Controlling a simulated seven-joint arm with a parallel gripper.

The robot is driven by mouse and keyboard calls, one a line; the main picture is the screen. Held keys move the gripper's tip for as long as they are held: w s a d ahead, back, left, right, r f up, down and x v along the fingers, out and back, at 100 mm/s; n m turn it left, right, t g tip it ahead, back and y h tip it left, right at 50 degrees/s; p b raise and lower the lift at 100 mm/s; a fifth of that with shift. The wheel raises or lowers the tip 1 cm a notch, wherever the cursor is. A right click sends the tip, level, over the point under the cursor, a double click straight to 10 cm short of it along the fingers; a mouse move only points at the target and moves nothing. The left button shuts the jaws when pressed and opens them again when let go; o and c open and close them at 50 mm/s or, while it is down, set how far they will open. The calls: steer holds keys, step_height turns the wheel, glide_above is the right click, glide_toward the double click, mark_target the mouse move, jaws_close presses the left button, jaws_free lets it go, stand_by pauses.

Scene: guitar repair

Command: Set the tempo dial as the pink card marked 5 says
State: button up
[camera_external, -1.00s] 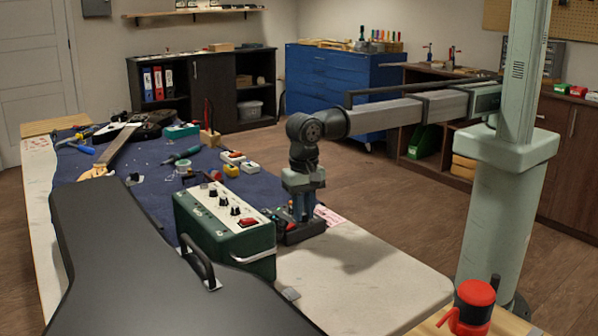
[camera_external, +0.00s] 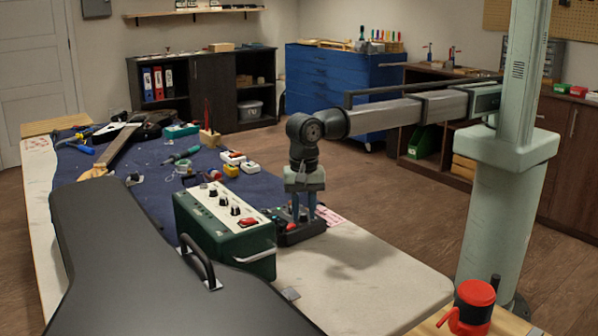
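A low dark device (camera_external: 289,238) with red and green parts on its top stands near the bench edge, beside the green amplifier-like box. I cannot make out its dial or setting. My gripper (camera_external: 303,219) points straight down over this device, its two blue fingers a little apart and their tips at its top. Whether they hold a dial is too small to tell. A pink card (camera_external: 329,216) lies flat on the bench just right of and behind the device, partly hidden by my gripper; its print is not readable.
The green box (camera_external: 228,233) with knobs and a red switch stands close left of my gripper. A large black case (camera_external: 130,270) fills the front left. Small tools and boxes lie on the blue mat (camera_external: 140,180). The pale bench (camera_external: 360,270) at front right is clear.

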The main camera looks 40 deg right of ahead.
steer(key=n, duration=1.2)
steer(key=shift+c, duration=0.5)
steer(key=c, duration=0.4)
steer(key=m, duration=0.5)
steer(key=shift+m, duration=0.3)
steer(key=m, duration=0.6)
